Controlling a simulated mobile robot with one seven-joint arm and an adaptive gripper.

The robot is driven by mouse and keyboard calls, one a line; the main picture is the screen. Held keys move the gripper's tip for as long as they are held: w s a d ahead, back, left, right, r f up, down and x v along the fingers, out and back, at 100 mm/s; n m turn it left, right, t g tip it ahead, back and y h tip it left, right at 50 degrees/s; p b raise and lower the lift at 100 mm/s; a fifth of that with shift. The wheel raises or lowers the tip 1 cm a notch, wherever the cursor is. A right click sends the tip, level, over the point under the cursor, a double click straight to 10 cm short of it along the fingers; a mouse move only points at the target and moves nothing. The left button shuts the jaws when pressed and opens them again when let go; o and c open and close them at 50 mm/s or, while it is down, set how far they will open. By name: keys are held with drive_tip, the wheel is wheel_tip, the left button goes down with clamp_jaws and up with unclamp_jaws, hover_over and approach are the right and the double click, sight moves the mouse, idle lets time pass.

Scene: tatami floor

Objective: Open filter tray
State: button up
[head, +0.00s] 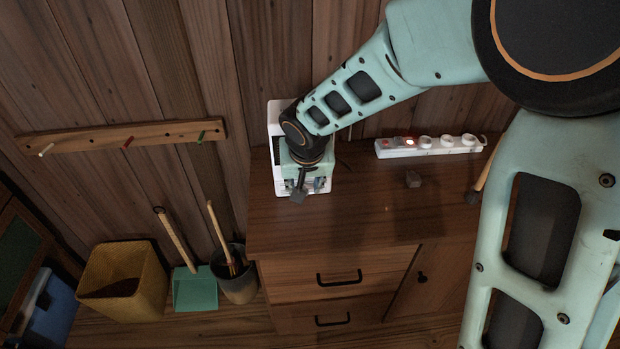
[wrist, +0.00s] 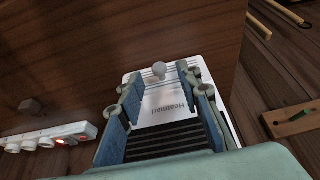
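A white appliance (head: 274,118) stands on the wooden cabinet against the wall, largely covered by my arm in the head view. In the wrist view the appliance (wrist: 172,103) shows printed lettering, dark slats and a small pale knob (wrist: 159,70) near its far edge. I cannot tell which part is the filter tray. My gripper (wrist: 158,82) is open, its two blue-grey fingers spread over the appliance with the knob showing between or just past the tips. Contact cannot be told. In the head view my gripper (head: 306,184) is over the appliance's front.
A peg rail (head: 120,137) is on the wall. A yellow bin (head: 122,282), green dustpan (head: 195,290) and dark bucket (head: 238,284) stand on the floor at left.

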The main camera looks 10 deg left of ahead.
drive_tip(key=shift+x, duration=1.5)
drive_tip(key=shift+c, duration=0.3)
clamp_jaws()
